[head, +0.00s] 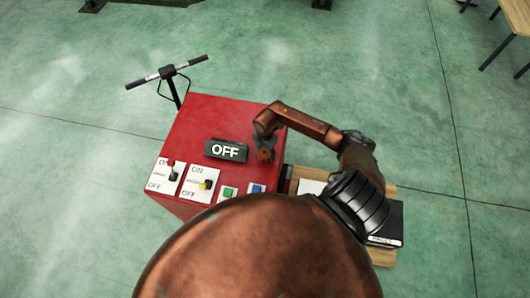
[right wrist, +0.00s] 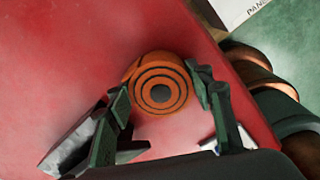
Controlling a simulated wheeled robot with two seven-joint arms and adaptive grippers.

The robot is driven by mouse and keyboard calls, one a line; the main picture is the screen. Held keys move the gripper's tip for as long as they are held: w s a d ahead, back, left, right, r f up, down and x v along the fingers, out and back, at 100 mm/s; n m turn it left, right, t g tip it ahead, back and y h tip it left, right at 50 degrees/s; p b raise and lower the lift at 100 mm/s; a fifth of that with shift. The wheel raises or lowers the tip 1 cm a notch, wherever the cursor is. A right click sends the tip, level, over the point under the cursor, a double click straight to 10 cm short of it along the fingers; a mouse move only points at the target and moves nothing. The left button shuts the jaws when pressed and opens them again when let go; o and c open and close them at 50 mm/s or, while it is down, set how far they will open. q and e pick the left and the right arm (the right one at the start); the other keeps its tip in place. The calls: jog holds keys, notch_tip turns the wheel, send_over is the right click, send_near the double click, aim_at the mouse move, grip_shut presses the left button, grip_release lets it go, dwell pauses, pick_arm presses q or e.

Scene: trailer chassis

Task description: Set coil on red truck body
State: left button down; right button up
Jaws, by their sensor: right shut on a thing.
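The orange coil, ringed with dark circles, shows end-on in the right wrist view (right wrist: 160,84). It is a small orange spot in the head view (head: 264,156). My right gripper (head: 264,147) is shut on the coil, with one finger on each side of it in the right wrist view (right wrist: 162,98). The red truck body (head: 195,125) lies under the gripper, and its red top fills much of the right wrist view (right wrist: 60,60). The coil is over the right part of this top; I cannot tell whether it touches. My left gripper is not in view.
On the red top are a black OFF sign (head: 226,150), two ON/OFF switch plates (head: 165,176), a green button (head: 228,191) and a blue one (head: 257,188). A black handlebar (head: 167,72) stands behind left. A wooden surface (head: 383,257) is at the right.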

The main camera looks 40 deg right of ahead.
aim_at(265, 152)
jog(key=o, duration=0.9)
jog(key=shift+f, duration=0.15)
jog(key=shift+c, duration=0.2)
jog(key=o, duration=0.5)
jog(key=shift+c, duration=0.2)
jog(key=shift+r, duration=0.25)
notch_tip(265, 152, up, 12)
jog(key=b, duration=0.1)
jog(key=shift+b, duration=0.4)
